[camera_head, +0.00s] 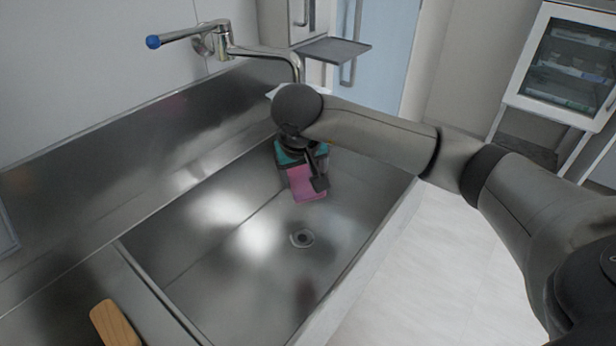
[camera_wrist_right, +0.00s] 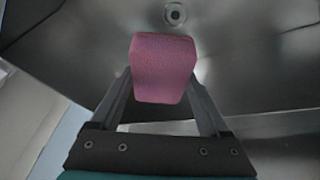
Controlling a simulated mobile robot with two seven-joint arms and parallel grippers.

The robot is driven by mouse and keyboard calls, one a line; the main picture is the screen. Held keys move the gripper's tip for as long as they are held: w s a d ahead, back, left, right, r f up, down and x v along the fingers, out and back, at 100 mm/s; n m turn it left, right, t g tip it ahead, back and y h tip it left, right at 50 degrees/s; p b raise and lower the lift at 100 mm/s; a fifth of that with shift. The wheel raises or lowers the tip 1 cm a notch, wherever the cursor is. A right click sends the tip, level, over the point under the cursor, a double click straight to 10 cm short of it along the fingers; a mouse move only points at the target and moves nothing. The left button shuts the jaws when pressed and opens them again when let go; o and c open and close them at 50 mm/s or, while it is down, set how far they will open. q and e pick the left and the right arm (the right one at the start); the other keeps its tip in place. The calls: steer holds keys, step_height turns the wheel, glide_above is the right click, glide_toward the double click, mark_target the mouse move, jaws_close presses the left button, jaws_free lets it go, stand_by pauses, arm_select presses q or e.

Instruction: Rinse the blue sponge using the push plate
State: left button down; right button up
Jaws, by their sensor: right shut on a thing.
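My right gripper (camera_head: 312,182) reaches down into the steel sink basin (camera_head: 225,235). It is shut on a pink sponge (camera_head: 304,184) and holds it above the basin floor. In the right wrist view the pink sponge (camera_wrist_right: 163,67) sits between the two fingers. I see no blue sponge. A tap (camera_head: 272,53) with a long, blue-tipped lever (camera_head: 180,36) is on the wall behind my right wrist, which hides its outlet. I see no water running. I cannot tell which thing is the push plate. My left gripper is not in view.
The drain (camera_head: 302,237) lies in the basin floor near the sponge. A wooden piece (camera_head: 115,323) lies at the near left. A grey tray-like plate (camera_head: 335,49) juts out beyond the tap. A glass-fronted cabinet (camera_head: 565,65) stands at right. The basin's left part is clear.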

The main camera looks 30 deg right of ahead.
steer(key=shift+s, duration=0.1)
stand_by(0.4)
steer(key=shift+s+d, duration=0.2)
steer(key=shift+s, duration=0.45)
steer(key=shift+s+d, duration=0.15)
steer(key=shift+s, duration=0.45)
steer(key=shift+s+d, duration=0.2)
steer(key=shift+s, duration=0.65)
steer(key=shift+s+d, duration=0.2)
steer(key=shift+s, duration=0.65)
steer(key=shift+s+d, duration=0.2)
steer(key=shift+s, duration=0.65)
steer(key=s+d+r+p, duration=0.1)
steer(key=s+r+p, duration=0.1)
steer(key=s+r, duration=0.2)
steer(key=shift+s+d, duration=0.15)
steer(key=shift+s, duration=0.25)
